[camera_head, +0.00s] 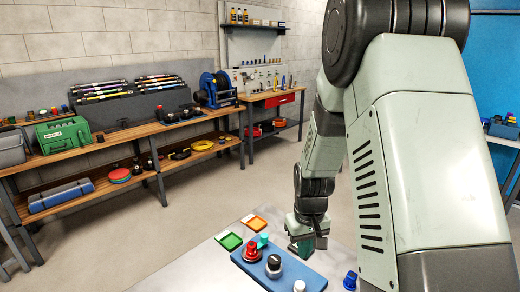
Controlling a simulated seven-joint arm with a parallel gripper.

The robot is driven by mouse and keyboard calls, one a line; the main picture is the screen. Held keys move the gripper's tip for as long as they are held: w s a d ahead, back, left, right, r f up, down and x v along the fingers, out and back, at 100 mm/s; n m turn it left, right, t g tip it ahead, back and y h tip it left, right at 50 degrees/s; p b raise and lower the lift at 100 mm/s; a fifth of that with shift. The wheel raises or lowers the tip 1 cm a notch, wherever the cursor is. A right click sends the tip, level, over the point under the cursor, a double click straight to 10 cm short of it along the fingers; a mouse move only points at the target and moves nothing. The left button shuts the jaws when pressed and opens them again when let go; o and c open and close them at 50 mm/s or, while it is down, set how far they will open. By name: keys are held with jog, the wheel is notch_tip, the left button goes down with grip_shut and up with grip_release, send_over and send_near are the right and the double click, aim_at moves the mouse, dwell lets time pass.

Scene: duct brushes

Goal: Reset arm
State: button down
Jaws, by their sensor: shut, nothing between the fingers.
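My arm fills the right half of the head view and reaches down over a light table (180,272). My gripper (304,250) hangs at its end, pointing down, shut and empty. It is above or just behind the right part of a blue board (300,270); the exact height is hard to tell. On the board stand a red round brush-like piece (252,252) and a black piece with a pale top (273,266). A teal piece (263,240) stands at the board's back edge. The far right of the table is hidden by my arm.
A green tray (229,241) and an orange tray (254,223) lie left of my gripper. A white-topped piece (299,286) and a blue piece (350,281) are at the front. Workbenches (120,136) with tools stand along the back wall; open floor lies between.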

jog(key=s+r+t, duration=0.1)
jog(key=s+r, duration=0.2)
jog(key=r, duration=0.3)
jog(key=s+r+m+t, duration=0.1)
jog(key=s+r, duration=0.1)
jog(key=r, duration=0.5)
jog(key=s+r+t, duration=0.1)
jog(key=s+r, duration=0.2)
jog(key=r, duration=0.3)
jog(key=s+r+t, duration=0.1)
jog(key=s+r, duration=0.3)
jog(key=s, duration=0.3)
jog(key=s+a+r+m+t, duration=0.1)
jog(key=s+r, duration=0.3)
jog(key=s, duration=0.3)
jog(key=shift+s+r, duration=0.25)
